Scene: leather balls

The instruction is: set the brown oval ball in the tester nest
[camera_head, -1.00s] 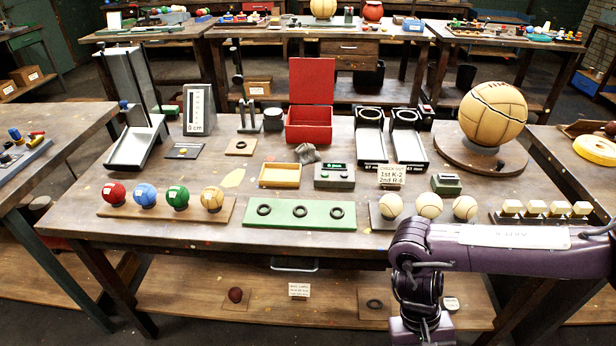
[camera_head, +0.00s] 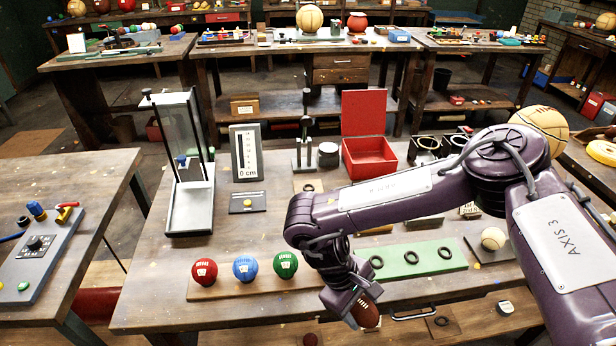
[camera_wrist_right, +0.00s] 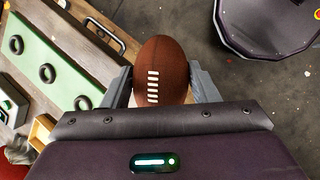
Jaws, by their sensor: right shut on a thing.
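The brown oval ball (camera_head: 365,314) with white laces is held in my right gripper (camera_head: 350,302), low at the table's front edge. In the right wrist view the ball (camera_wrist_right: 163,62) sits between the two grey fingers of the right gripper (camera_wrist_right: 161,88), which press on its sides. A small plate with a dark ring (camera_head: 308,186) lies in front of a two-post stand (camera_head: 303,148); it looks like a nest, but I cannot tell for sure. It appears empty, well behind the gripper. My left gripper is not in view.
Red (camera_head: 204,272), blue (camera_head: 245,267) and green (camera_head: 286,264) balls sit on a wooden strip left of my arm. A green board with dark rings (camera_head: 411,258) lies right. A tall glass-fronted stand (camera_head: 188,165) and red box (camera_head: 368,158) are behind. My arm hides the middle.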

